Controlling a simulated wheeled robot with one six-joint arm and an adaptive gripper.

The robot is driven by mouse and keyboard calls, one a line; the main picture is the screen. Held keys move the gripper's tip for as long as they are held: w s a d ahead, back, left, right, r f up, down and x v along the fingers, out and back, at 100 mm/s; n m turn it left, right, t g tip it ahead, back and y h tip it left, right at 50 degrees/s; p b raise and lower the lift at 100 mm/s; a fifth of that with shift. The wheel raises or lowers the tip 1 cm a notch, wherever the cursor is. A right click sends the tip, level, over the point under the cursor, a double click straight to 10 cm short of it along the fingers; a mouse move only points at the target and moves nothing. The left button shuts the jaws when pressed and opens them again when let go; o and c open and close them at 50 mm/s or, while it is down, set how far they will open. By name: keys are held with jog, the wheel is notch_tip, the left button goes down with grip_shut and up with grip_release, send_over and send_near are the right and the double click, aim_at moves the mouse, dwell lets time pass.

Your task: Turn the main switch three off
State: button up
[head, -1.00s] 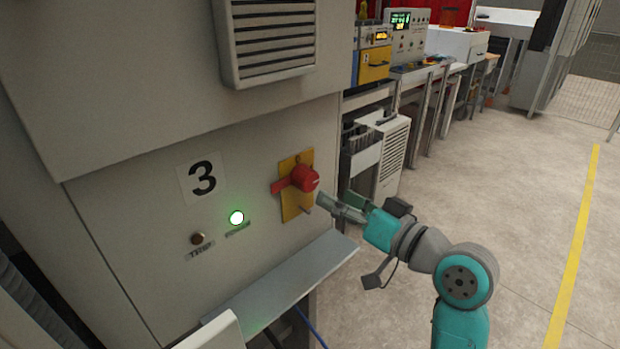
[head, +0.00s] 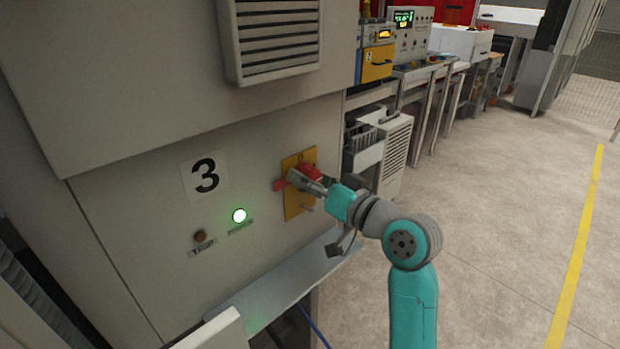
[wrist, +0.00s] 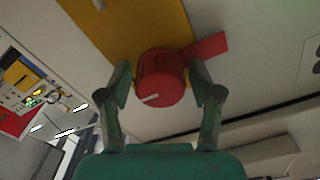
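The main switch is a red rotary knob (wrist: 160,78) with a red lever (head: 280,185) on a yellow plate (head: 298,210), on the panel marked 3 (head: 205,176). In the head view the lever points left, and my gripper (head: 308,183) covers part of the knob. In the wrist view my gripper (wrist: 160,95) has a finger on each side of the knob. The fingers are apart and close to its sides; contact is not clear. A white mark shows on the knob's face. The green lamp (head: 239,215) beside the plate is lit.
A dark lamp or button (head: 200,236) sits left of the green lamp. A grey ledge (head: 275,285) sticks out below the switch. A vented box (head: 393,150) stands right of the panel. The floor at the right (head: 490,220) is clear.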

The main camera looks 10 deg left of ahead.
jog(key=c, duration=0.8)
jog(key=shift+o, duration=0.2)
jog(key=shift+n, duration=0.4)
jog(key=n, duration=0.3)
jog(key=shift+n, duration=0.4)
jog(key=n, duration=0.4)
jog(key=shift+n, duration=0.3)
jog(key=n, duration=0.8)
jog(key=shift+n, duration=0.3)
